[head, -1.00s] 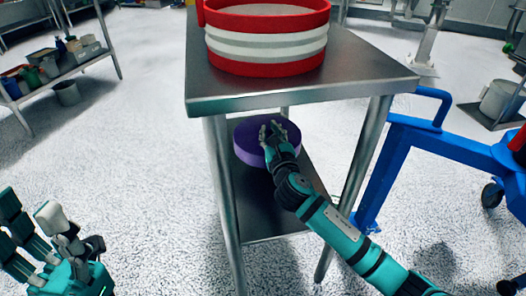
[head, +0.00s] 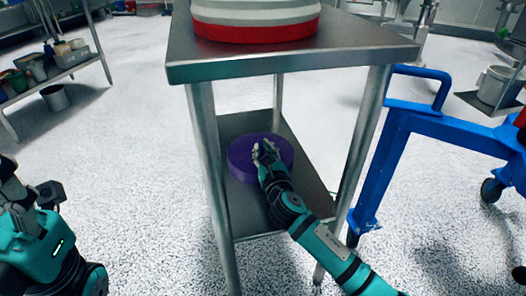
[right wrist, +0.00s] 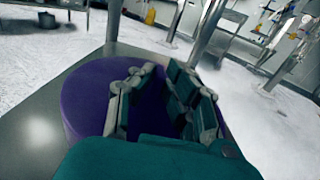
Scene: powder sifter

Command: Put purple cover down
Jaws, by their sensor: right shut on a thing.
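The purple cover (head: 243,165) is a round disc over the lower shelf (head: 252,215) of a metal table. It appears to rest on that shelf or just above it; I cannot tell which. My right gripper (head: 266,152) reaches in from the front right and is shut on the top middle of the cover. In the right wrist view, the cover (right wrist: 83,105) spreads around and under my fingers (right wrist: 160,100), which hide its middle. My left gripper (head: 18,205) is at the lower left edge, away from the table, and its fingers are partly cut off.
A red and white sieve (head: 255,28) stands on the table top (head: 360,45). Table legs stand close on both sides of my right arm. A blue wheeled frame (head: 400,130) is at the right. A shelf rack (head: 85,60) is at the far left.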

